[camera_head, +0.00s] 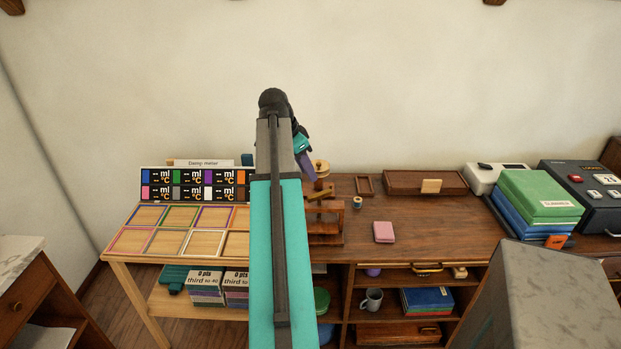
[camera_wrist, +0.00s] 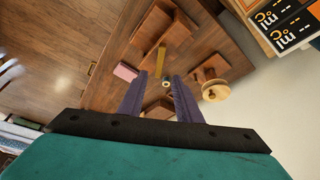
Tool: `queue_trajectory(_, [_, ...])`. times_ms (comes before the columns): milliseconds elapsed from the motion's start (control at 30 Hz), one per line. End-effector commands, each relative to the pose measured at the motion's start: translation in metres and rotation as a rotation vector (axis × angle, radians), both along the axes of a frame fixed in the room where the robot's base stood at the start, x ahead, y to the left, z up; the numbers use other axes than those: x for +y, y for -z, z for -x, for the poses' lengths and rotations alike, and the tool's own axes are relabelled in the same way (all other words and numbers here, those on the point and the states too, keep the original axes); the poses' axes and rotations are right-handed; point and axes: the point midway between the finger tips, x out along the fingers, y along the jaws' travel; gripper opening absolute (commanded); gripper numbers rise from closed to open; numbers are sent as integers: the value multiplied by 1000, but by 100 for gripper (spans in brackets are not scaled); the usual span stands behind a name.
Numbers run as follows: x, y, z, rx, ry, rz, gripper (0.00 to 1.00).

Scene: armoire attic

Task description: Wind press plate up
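The wooden press (camera_head: 326,228) stands on the desk just right of my arm in the head view, with crossbars and a base. My arm hides its left part. I cannot make out the plate or its height. In the wrist view its brown wood (camera_wrist: 153,30) is beyond my fingers, with a pale yellow-brown bar (camera_wrist: 160,62) near the middle. My gripper (camera_wrist: 159,80) has two purple fingers spread apart, with nothing held between them. In the head view my gripper (camera_head: 308,168) points down and right, above the back of the press. I cannot tell whether it touches.
A round wooden piece (camera_head: 321,168) stands behind the press. A small spool (camera_head: 357,202) and a pink pad (camera_head: 383,232) lie to its right. A wooden box (camera_head: 400,183) is at the back. Colour-framed trays (camera_head: 150,216) fill the left. Desk space right of the pad is clear.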

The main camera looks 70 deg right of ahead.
Motion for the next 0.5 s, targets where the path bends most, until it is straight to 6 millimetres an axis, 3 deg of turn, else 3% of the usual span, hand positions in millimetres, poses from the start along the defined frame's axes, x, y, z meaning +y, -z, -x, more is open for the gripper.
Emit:
queue_trajectory(200, [4,-13,-3,0,0,0,31])
queue_trajectory(500, [5,-16,-4,0,0,0,31])
